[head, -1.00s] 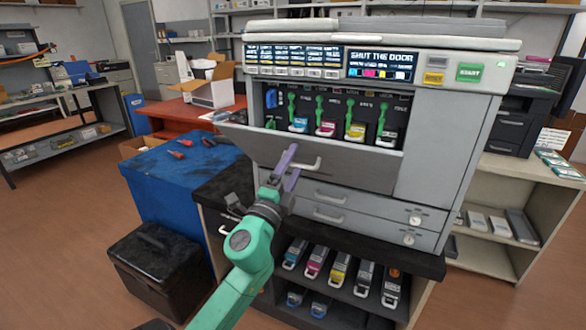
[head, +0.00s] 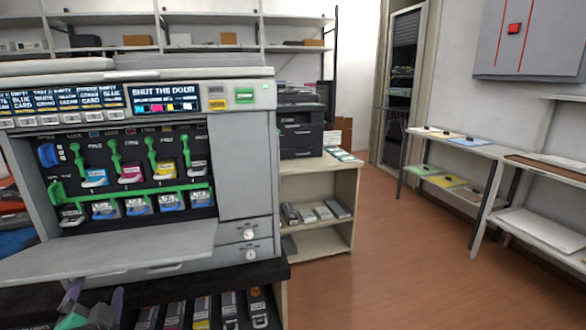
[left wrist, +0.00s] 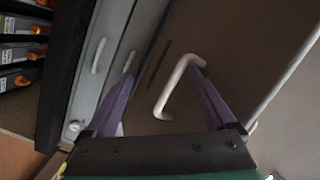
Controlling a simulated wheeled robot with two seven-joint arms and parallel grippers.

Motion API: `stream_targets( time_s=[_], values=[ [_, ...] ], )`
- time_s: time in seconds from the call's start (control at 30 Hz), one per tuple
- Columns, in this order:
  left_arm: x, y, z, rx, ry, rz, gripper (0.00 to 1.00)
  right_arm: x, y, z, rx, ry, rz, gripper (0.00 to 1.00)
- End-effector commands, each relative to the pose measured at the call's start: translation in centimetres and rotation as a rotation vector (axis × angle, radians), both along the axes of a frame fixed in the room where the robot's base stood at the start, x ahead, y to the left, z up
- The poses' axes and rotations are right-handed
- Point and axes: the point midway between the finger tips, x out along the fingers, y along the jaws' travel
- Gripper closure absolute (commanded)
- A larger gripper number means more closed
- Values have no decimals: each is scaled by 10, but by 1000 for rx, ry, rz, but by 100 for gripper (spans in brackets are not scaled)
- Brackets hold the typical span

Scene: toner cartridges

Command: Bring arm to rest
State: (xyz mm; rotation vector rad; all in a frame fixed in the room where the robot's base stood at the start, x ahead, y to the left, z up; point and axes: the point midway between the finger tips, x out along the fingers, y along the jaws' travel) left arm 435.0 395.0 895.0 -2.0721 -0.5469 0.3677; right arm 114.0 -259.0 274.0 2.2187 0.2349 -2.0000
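The large grey copier (head: 245,165) stands at the left of the head view, and its screen (head: 163,97) reads "SHUT THE DOOR". Its front door (head: 120,250) is folded down and open, showing colour cartridges (head: 130,173) with green levers and a lower row behind a green bar (head: 135,193). My left gripper (head: 92,292) is low at the left, below the door's front edge. In the left wrist view its purple fingers (left wrist: 160,68) are spread apart, with the pale door handle (left wrist: 182,84) showing between them; contact cannot be told. My right gripper is out of view.
Spare cartridges (head: 202,312) stand on the shelf under the copier. A low shelf unit (head: 320,185) with a black printer (head: 303,125) stands to its right. Side tables (head: 455,145) line the right wall. The wooden floor (head: 370,260) between is clear.

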Motion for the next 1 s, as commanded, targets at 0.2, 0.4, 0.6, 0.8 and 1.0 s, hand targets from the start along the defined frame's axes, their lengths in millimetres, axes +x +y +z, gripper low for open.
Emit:
stream_targets(
  time_s=[0.2,0.4,0.6,0.8,1.0],
  values=[
    [-44,-52,-149,-560,378,85,25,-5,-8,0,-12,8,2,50],
    [-92,-121,-212,-838,669,92,25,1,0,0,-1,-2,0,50],
    [-132,-175,-247,-992,908,84,25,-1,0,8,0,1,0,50],
    [-124,-175,-309,-984,939,100,25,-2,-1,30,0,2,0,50],
    [-145,-171,-383,-976,986,121,25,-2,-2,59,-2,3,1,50]
  ],
)
